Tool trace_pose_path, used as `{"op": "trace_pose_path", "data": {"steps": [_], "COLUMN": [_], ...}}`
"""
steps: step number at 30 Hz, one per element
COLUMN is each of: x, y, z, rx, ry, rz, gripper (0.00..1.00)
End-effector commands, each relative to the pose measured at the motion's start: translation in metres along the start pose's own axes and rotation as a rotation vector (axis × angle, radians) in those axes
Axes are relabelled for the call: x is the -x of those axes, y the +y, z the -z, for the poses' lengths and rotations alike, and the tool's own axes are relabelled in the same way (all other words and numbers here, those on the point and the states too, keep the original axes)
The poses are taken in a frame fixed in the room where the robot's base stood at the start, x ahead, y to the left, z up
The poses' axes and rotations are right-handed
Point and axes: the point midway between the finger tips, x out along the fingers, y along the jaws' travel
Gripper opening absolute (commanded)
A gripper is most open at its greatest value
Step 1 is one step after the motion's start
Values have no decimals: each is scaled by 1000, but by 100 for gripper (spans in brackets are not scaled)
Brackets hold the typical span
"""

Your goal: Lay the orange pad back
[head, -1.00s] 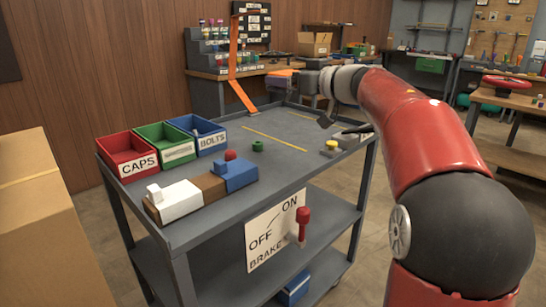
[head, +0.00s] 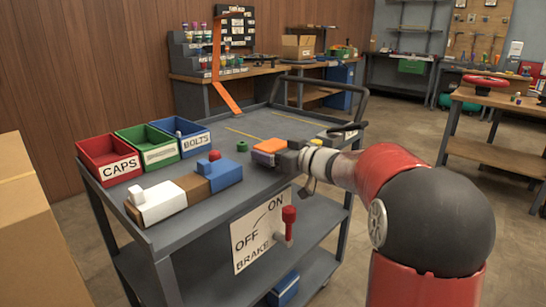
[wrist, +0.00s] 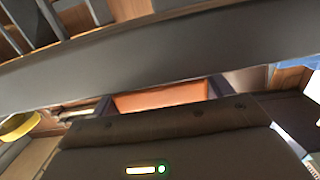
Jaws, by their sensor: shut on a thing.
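The orange pad (head: 271,146) is in my gripper (head: 264,157), over the right part of the grey cart's top (head: 205,217). In the wrist view the pad (wrist: 160,97) shows as an orange strip between the two dark fingers. My gripper is shut on it. The pad looks close above the cart top; I cannot tell whether it touches. Much of its underside is hidden by the fingers.
Red, green and blue bins (head: 180,134) stand at the cart's left. A white, brown and blue block row (head: 185,192) lies along the front. A small green ring (head: 242,146) sits mid-top. An orange strap (head: 226,98) slopes to the back edge. The far top is mostly clear.

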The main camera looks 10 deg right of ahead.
Motion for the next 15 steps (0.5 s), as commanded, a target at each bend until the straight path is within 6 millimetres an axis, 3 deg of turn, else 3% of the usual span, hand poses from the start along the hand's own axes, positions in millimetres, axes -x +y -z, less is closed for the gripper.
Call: {"op": "trace_pose_path", "data": {"steps": [3,14,15], "x": [-1,-1,-1], "y": [0,0,0], "z": [-11,-14,-14], "rx": [1,2,2], "ry": [1,1,1], "rz": [1,0,0], "gripper": [45,45,79]}}
